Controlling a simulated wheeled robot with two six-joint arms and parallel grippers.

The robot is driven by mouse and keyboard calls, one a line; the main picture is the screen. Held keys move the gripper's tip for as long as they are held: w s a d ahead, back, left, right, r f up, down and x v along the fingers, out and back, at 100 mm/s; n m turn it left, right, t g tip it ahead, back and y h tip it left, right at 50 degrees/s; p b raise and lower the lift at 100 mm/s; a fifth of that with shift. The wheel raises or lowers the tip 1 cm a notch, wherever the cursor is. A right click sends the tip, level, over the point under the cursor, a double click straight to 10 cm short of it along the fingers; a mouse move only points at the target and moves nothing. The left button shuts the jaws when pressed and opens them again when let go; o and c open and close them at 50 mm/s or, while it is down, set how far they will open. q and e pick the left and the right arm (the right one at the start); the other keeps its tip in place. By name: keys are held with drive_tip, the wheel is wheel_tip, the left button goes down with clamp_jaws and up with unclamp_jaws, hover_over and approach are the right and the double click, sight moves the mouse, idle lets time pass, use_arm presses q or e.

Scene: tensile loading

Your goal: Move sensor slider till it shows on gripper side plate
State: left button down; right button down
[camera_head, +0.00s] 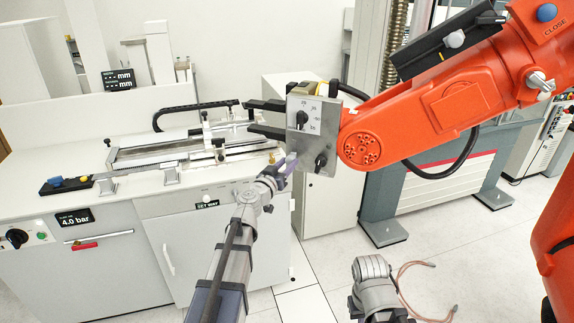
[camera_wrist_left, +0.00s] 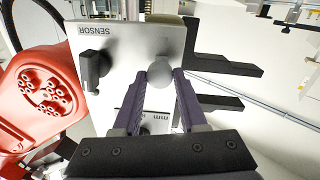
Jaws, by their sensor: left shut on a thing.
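The grey gripper side plate (camera_head: 309,142) hangs on the end of an orange robot arm. It carries a millimetre scale and black knobs, one upper (camera_head: 302,120) and one lower (camera_head: 321,160). In the left wrist view the plate (camera_wrist_left: 125,40) reads SENSOR upside down, with a black knob (camera_wrist_left: 95,68) beside the word. My left gripper (camera_head: 288,163) is at the plate's lower left edge. In the left wrist view its purple fingers (camera_wrist_left: 163,82) are shut on a round grey knob (camera_wrist_left: 160,70). The fingers and gripper body hide part of the scale, so I cannot read the setting.
Two black jaws (camera_head: 266,118) stick out left of the plate. The orange arm (camera_head: 440,100) fills the upper right. A white bench (camera_head: 75,200) with a metal measuring rail (camera_head: 190,150) stands at left. My right arm (camera_head: 375,285) shows low, its fingertips out of sight. Open floor lies below.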

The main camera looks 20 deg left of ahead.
use_arm(q)
drive_tip(key=shift+c, duration=2.2)
unclamp_jaws()
drive_tip(key=s+a, duration=0.1)
drive_tip(key=s, duration=0.6)
drive_tip(key=shift+s+a, duration=0.15)
drive_tip(key=shift+s, duration=0.25)
